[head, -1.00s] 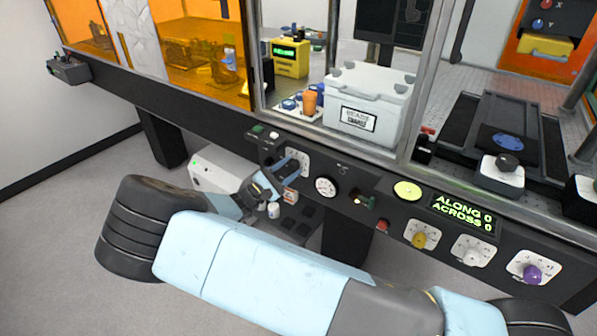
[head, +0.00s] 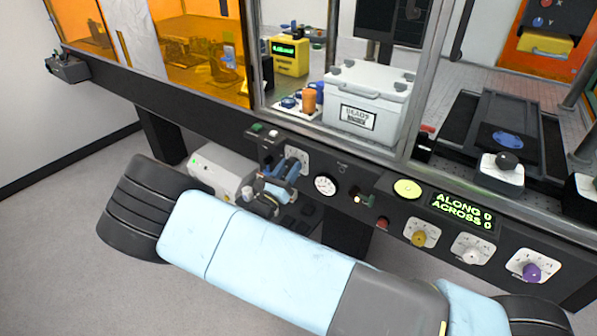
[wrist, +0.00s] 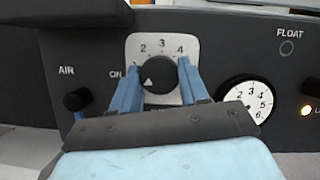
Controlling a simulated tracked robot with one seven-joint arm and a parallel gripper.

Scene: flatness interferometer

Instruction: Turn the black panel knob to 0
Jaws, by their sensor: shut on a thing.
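The black panel knob (wrist: 160,75) sits on a white dial plate (wrist: 162,45) on the dark front panel. The numbers 2, 3 and 4 show above it, with 1 partly visible at the left. The knob's white mark is on its lower left side, below the 1. Any 0 is hidden behind my left finger. My gripper (wrist: 161,74) is shut on the knob, one blue finger on each side. In the head view my gripper (head: 284,170) covers most of the knob, and part of the dial plate (head: 303,158) shows beside it.
A white gauge (wrist: 246,98) is right of the knob. A small black AIR knob (wrist: 77,99) is to its left. In the head view, yellow (head: 419,238), white (head: 471,256) and purple (head: 531,272) knobs line the panel's right. The display (head: 463,211) reads ALONG 0, ACROSS 0.

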